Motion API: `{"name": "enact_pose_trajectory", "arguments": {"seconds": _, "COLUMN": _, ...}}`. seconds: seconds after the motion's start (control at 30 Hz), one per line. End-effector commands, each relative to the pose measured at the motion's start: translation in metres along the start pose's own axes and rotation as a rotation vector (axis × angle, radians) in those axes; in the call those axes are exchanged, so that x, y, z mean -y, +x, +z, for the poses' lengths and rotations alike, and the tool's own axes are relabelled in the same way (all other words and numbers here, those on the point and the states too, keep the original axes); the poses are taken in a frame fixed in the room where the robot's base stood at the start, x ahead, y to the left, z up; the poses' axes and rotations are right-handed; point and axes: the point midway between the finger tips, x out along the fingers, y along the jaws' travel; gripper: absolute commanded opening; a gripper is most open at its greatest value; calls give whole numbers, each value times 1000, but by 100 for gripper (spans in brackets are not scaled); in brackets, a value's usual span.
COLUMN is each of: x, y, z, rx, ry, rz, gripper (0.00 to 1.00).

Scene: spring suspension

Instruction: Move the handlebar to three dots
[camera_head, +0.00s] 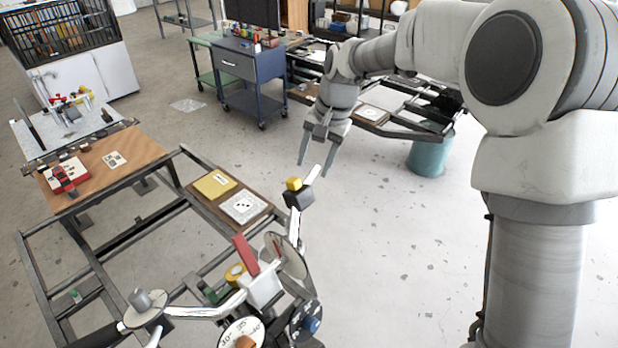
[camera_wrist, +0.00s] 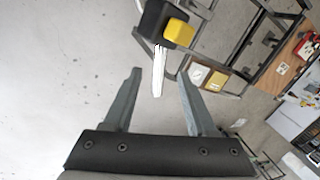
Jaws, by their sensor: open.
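A white handlebar (camera_head: 205,311) crosses the lower middle of the head view, and its right end carries a black block and a yellow block (camera_head: 294,184). My gripper (camera_head: 314,169) is open and empty above the white tip of that end. In the wrist view the white tip (camera_wrist: 157,82) appears between the two fingers of my gripper (camera_wrist: 158,72); whether it is at finger depth I cannot tell. A white card with black dots (camera_head: 243,207) lies on a brown board left of the bar; its dots are too small to count surely.
A red upright piece (camera_head: 244,254) and a numbered dial (camera_head: 242,333) sit at the handlebar's middle. A yellow pad (camera_head: 214,184) lies beside the dotted card. A wooden bench (camera_head: 130,147) stands left and a blue cart (camera_head: 249,75) behind. Floor right of the handlebar is clear.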

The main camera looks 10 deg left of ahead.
Motion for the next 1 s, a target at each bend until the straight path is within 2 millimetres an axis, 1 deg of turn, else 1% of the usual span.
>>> {"name": "enact_pose_trajectory", "arguments": {"seconds": 0.03, "x": 0, "y": 12, "z": 1, "rx": 4, "ry": 0, "rz": 3, "gripper": 57}}
{"name": "enact_pose_trajectory", "arguments": {"seconds": 0.1, "x": -1, "y": 25, "z": 1, "rx": 4, "ry": 0, "rz": 3, "gripper": 57}}
{"name": "enact_pose_trajectory", "arguments": {"seconds": 0.2, "x": 0, "y": 39, "z": 0, "rx": 2, "ry": 1, "rz": 1, "gripper": 57}}
{"name": "enact_pose_trajectory", "arguments": {"seconds": 0.3, "x": 0, "y": 49, "z": 0, "rx": 1, "ry": 1, "rz": 1, "gripper": 57}}
{"name": "enact_pose_trajectory", "arguments": {"seconds": 0.47, "x": 0, "y": 57, "z": 0, "rx": 0, "ry": 0, "rz": 1, "gripper": 57}}
{"name": "enact_pose_trajectory", "arguments": {"seconds": 0.7, "x": 0, "y": 58, "z": 0, "rx": -1, "ry": 0, "rz": 1, "gripper": 57}}
{"name": "enact_pose_trajectory", "arguments": {"seconds": 0.77, "x": 0, "y": 57, "z": 0, "rx": -1, "ry": 1, "rz": 1, "gripper": 48}}
{"name": "enact_pose_trajectory", "arguments": {"seconds": 0.8, "x": 0, "y": 57, "z": 0, "rx": -1, "ry": 1, "rz": 0, "gripper": 41}}
{"name": "enact_pose_trajectory", "arguments": {"seconds": 0.87, "x": 0, "y": 57, "z": 0, "rx": -1, "ry": 1, "rz": 0, "gripper": 30}}
{"name": "enact_pose_trajectory", "arguments": {"seconds": 1.0, "x": 0, "y": 57, "z": 0, "rx": -1, "ry": 1, "rz": 0, "gripper": 5}}
